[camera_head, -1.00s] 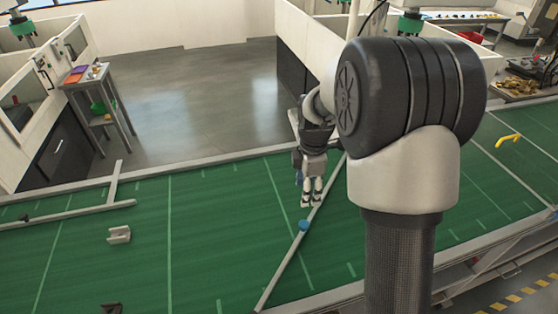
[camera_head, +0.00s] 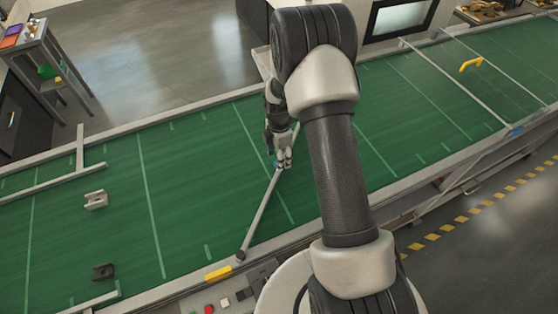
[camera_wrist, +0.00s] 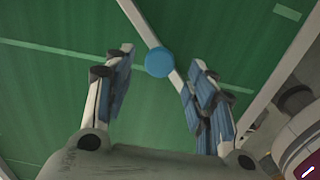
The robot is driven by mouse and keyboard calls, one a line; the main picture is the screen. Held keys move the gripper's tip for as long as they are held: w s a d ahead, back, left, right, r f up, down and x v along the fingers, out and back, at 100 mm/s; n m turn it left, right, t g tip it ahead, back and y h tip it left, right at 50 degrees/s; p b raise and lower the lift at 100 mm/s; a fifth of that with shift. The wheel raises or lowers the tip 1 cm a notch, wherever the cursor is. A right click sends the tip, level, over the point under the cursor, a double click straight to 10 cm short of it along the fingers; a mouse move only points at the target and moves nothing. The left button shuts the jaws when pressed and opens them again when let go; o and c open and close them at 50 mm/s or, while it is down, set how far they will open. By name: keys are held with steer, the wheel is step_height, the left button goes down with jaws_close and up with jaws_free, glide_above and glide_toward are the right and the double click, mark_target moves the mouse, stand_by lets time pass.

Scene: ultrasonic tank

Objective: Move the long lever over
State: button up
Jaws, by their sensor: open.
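The long lever (camera_head: 261,214) is a thin grey bar lying diagonally across the green belt, with its near end at the belt's front edge. A round blue knob (camera_wrist: 159,62) sits on the bar. In the wrist view the bar (camera_wrist: 178,82) runs from the top down toward the right finger. My gripper (camera_head: 284,164) is over the bar, far from its near end. In the wrist view my gripper (camera_wrist: 163,78) is open, and the knob shows in the gap between its fingers, apart from both. In the head view my gripper mostly hides the knob.
A light bracket (camera_head: 96,200) and a dark bracket (camera_head: 103,271) lie on the green belt (camera_head: 190,190) at left. A yellow handle (camera_head: 471,64) is at the far right. A control panel with a red button (camera_head: 209,309) is at the front edge.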

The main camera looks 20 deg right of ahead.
steer(key=shift+f, duration=1.55)
jaws_close()
